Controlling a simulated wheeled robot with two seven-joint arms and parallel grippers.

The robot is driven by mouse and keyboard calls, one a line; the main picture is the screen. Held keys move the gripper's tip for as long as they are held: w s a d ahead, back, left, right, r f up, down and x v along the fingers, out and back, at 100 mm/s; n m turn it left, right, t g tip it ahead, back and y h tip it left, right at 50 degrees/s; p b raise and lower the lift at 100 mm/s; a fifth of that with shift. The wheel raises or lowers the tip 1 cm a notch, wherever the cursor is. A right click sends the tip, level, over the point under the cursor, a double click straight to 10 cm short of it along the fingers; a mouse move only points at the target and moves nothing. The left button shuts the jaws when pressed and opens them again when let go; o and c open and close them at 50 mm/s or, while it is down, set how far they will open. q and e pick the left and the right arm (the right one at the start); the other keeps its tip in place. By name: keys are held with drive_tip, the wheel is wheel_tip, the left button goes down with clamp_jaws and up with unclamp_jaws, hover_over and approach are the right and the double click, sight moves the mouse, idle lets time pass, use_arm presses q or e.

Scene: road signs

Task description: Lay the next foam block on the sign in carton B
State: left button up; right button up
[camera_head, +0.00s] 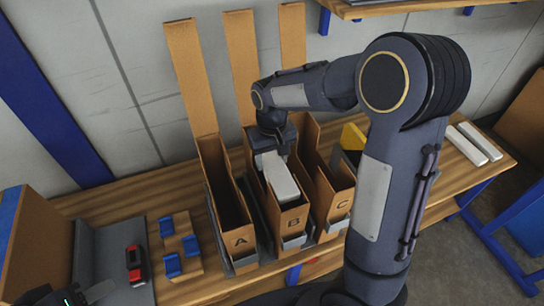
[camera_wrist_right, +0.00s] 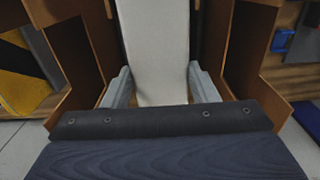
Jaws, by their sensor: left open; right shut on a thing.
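Carton B (camera_head: 291,218) stands open between carton A (camera_head: 240,238) and carton C (camera_head: 339,207). A white foam block (camera_head: 282,181) is at the mouth of carton B, and it also shows in the right wrist view (camera_wrist_right: 155,50). My right gripper (camera_head: 271,156) reaches over carton B from behind and is shut on this block, with a grey finger on each side in the right wrist view (camera_wrist_right: 160,88). Whether the block touches anything inside is not clear. The sign in carton B is hidden. My left gripper (camera_head: 78,296) is partly in view at the bottom left, open.
Two white foam pieces (camera_head: 473,143) lie on the table at right. A yellow and black panel (camera_head: 352,138) stands beside carton C. A wooden block with blue holders (camera_head: 178,246) and a red and black tool (camera_head: 135,264) are left of carton A. Tall flaps rise behind the cartons.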

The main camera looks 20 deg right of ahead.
drive_tip(key=shift+f, duration=0.25)
drive_tip(key=o, duration=1)
drive_tip(key=shift+o, duration=0.2)
wheel_tip(320, 180, up, 8)
drive_tip(key=shift+f, duration=0.1)
